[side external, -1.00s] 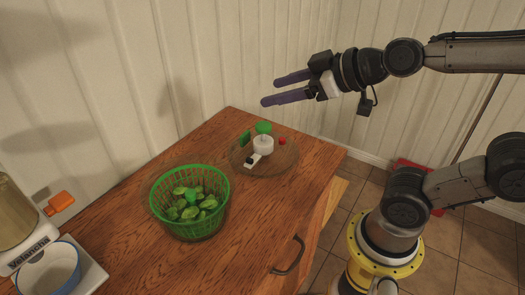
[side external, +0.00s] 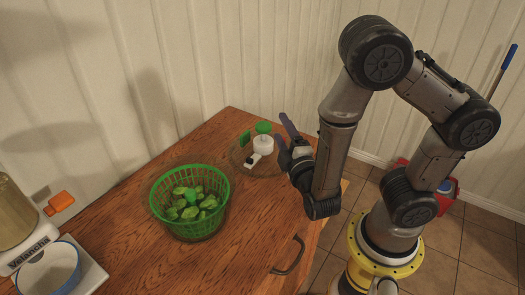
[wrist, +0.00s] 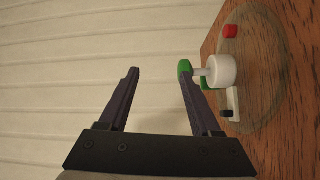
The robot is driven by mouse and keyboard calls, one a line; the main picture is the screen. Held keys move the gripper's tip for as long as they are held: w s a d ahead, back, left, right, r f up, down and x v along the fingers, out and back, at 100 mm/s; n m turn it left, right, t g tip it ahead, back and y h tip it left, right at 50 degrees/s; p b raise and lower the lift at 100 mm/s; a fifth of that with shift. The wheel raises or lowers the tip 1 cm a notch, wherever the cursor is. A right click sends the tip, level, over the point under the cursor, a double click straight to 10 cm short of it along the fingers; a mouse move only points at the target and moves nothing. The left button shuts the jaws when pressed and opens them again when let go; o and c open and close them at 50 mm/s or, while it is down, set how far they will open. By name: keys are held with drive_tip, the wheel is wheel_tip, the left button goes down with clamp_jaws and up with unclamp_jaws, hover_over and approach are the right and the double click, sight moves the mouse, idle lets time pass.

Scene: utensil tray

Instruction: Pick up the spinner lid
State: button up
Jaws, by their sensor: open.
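The spinner lid is a clear round disc (side external: 238,157) lying flat on the wooden counter, with a white hub and a green knob (side external: 264,128) standing up from it. My gripper (side external: 283,138) is open and empty, beside the lid on its right in the side view, its arm covering the lid's right part. In the wrist view the lid (wrist: 268,98) is at the right. Its green knob (wrist: 184,67) is by the tip of the right finger of my gripper (wrist: 160,72). Whether they touch, I cannot tell. The space between the fingers shows only wall.
A green basket (side external: 160,190) of leaves in a clear bowl stands on the counter (side external: 245,225), left of the lid. A white kitchen scale (side external: 92,272) with a bowl is at the lower left. The panelled wall (side external: 200,60) rises behind the counter.

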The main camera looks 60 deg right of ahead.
sight(263, 147)
drive_tip(key=f+n, duration=0.1)
drive_tip(key=a+f+n+y, duration=0.1)
drive_tip(key=s+a+f, duration=0.1)
drive_tip(key=shift+s+f+n+t+y, duration=0.1)
drive_tip(key=shift+f+n+t+y, duration=0.2)
drive_tip(key=shift+f+n, duration=0.1)
drive_tip(key=shift+a, duration=0.2)
drive_tip(key=shift+x, duration=6.95)
drive_tip(key=shift+a, duration=0.2)
clamp_jaws()
